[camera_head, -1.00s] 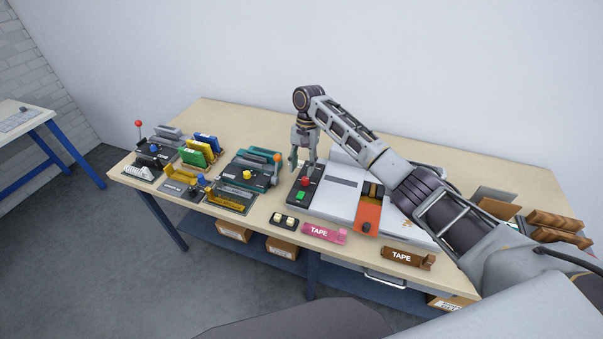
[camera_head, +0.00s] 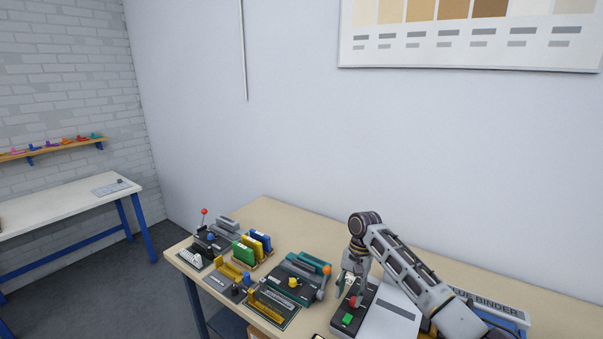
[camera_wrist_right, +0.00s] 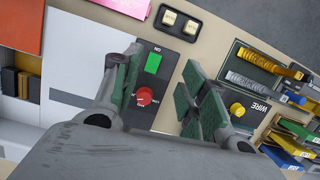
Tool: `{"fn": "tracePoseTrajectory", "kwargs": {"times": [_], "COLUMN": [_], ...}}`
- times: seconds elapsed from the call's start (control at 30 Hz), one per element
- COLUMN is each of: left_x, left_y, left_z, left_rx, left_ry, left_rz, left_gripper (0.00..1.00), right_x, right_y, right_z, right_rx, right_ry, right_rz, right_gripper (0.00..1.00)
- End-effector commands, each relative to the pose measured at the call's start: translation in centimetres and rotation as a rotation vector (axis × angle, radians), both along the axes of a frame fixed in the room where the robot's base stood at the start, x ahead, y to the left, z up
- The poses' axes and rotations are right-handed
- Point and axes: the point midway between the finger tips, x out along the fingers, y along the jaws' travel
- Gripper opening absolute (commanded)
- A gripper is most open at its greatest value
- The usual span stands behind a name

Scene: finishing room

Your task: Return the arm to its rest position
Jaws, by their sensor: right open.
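My right arm (camera_head: 412,272) reaches in from the lower right in the head view. My right gripper (camera_head: 352,284) points down over the control panel (camera_head: 357,310) of the white machine, close to its red button (camera_head: 353,301) and green button (camera_head: 347,319). In the right wrist view the two green-padded fingers (camera_wrist_right: 158,92) stand apart with nothing between them. The red button (camera_wrist_right: 144,96) and green button (camera_wrist_right: 153,63) show below the fingers there. Whether a finger touches the panel is not clear. My left gripper is not in view.
The wire binding machine (camera_head: 295,287) stands just left of the gripper. Several coloured holders (camera_head: 252,247) and small punches stand farther left on the wooden table (camera_head: 270,212). A blue binder machine (camera_head: 495,308) is behind the forearm. A white side table (camera_head: 70,204) stands far left.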

Motion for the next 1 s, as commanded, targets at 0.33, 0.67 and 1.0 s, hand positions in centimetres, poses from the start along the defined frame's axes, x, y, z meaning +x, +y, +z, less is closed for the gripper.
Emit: {"fn": "tracePoseTrajectory", "kwargs": {"times": [0.33, 0.67, 1.0], "left_x": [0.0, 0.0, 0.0], "left_y": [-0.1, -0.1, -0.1], "left_z": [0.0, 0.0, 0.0], "left_rx": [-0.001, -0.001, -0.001], "left_ry": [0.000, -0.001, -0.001], "left_rz": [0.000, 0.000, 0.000], "left_gripper": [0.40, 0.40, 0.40], "right_x": [-3.9, -7.7, -11.6], "right_y": [2.8, 4.7, 5.7], "right_z": [-4.5, -7.5, -9.7], "right_rx": [0.046, 0.089, 0.120], "right_ry": [-0.063, -0.139, -0.223], "right_rz": [0.157, 0.283, 0.387], "right_gripper": [0.43, 0.43, 0.43]}}
